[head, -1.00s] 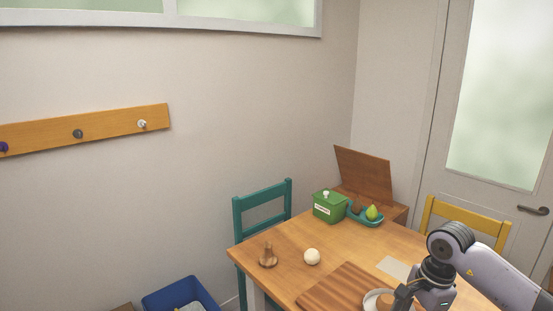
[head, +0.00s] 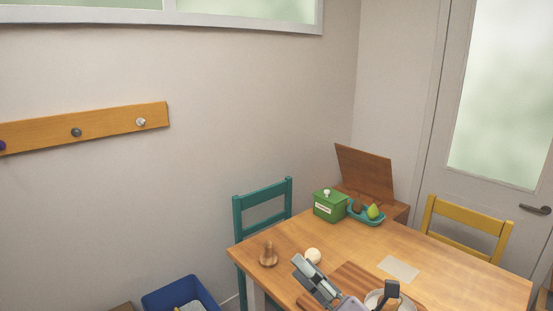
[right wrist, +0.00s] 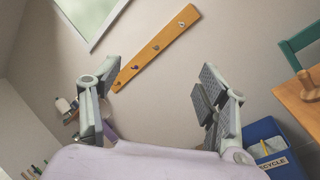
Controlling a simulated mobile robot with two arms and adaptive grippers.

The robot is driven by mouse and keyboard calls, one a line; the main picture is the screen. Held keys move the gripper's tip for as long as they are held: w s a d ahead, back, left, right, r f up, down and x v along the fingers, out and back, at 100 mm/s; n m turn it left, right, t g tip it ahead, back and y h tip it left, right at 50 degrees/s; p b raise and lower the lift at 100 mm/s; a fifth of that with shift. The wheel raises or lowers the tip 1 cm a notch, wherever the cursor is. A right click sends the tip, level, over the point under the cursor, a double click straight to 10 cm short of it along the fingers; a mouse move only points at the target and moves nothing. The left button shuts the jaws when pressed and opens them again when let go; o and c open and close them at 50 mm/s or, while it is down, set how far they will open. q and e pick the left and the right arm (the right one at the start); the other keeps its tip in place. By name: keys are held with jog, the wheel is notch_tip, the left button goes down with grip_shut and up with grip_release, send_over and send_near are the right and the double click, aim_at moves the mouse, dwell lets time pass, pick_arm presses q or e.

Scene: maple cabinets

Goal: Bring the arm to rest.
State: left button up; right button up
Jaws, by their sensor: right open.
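My right gripper (head: 345,273) is over the near part of the wooden table, in front of the striped board (head: 352,277). Its two fingers are spread wide with nothing between them. In the right wrist view the gripper (right wrist: 148,78) also shows open and empty, with the wall and a peg rail (right wrist: 155,47) behind it. My left gripper is in neither view.
On the table (head: 450,262) are a wooden stand (head: 268,256), a cream ball (head: 312,256), a green box (head: 329,206), a teal tray with fruit (head: 366,218) and a partly hidden white dish. Teal (head: 263,209) and yellow (head: 466,231) chairs stand beside it. A blue recycling bin (right wrist: 273,150) is on the floor.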

jog(key=w+d+f+m+t+h, duration=0.1)
jog(key=d+f+m+t+h, duration=0.35)
jog(key=d+m+h, duration=0.8)
jog(key=s+d+f+m+g+h, duration=0.2)
jog(key=s+f+m+g, duration=0.1)
jog(key=f+m, duration=0.4)
jog(key=s+d+f+m+g+h, duration=0.2)
jog(key=s+f+m+g+h, duration=0.15)
jog(key=f+m, duration=0.4)
jog(key=s+a+f+m+g+y, duration=0.1)
jog(key=s+f+m+g, duration=0.2)
jog(key=s+f+g, duration=0.5)
jog(key=s+f+m+g+y, duration=0.15)
jog(key=s+f, duration=0.35)
jog(key=s, duration=0.7)
notch_tip(320, 180, down, 25)
jog(key=s+g, duration=0.2)
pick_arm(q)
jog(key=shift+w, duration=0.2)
pick_arm(e)
jog(key=s+d+f, duration=0.2)
jog(key=s+f, duration=1.4)
jog(key=shift+s+d+g, duration=0.2)
jog(key=shift+d+g, duration=0.15)
jog(key=shift+g, duration=0.1)
jog(key=shift+o, duration=0.3)
jog(key=shift+h, duration=0.25)
